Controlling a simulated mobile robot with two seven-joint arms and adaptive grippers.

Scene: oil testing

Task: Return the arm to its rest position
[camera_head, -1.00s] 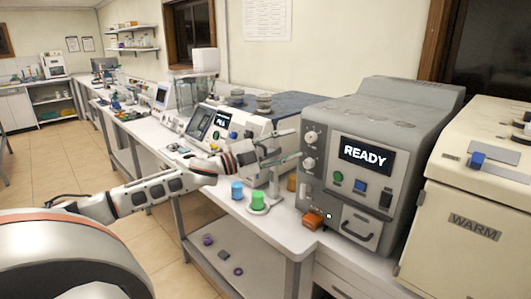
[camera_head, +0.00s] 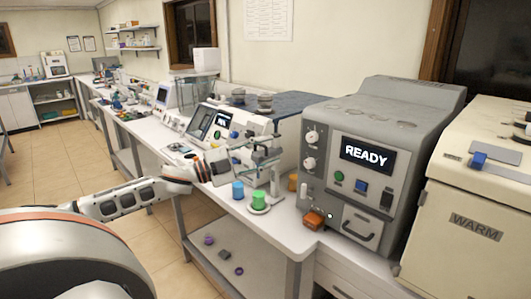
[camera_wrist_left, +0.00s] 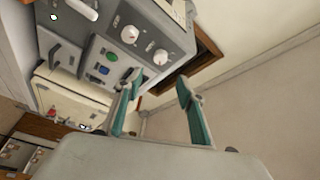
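My left arm (camera_head: 120,198) reaches in from the left side of the head view. Its left gripper (camera_head: 268,150) is above the bench, left of the grey tester with the READY display (camera_head: 362,155). In the left wrist view the two teal-lined fingers of the left gripper (camera_wrist_left: 160,85) stand apart with nothing between them. The tester's knobs and buttons (camera_wrist_left: 128,35) show beyond the fingers there. My right gripper is not in view.
A blue cup (camera_head: 237,190) and a green cup (camera_head: 258,200) stand on the bench below the gripper. An orange block (camera_head: 313,220) sits by the tester's base. A cream WARM unit (camera_head: 470,230) stands at right. The floor (camera_head: 60,165) at left is clear.

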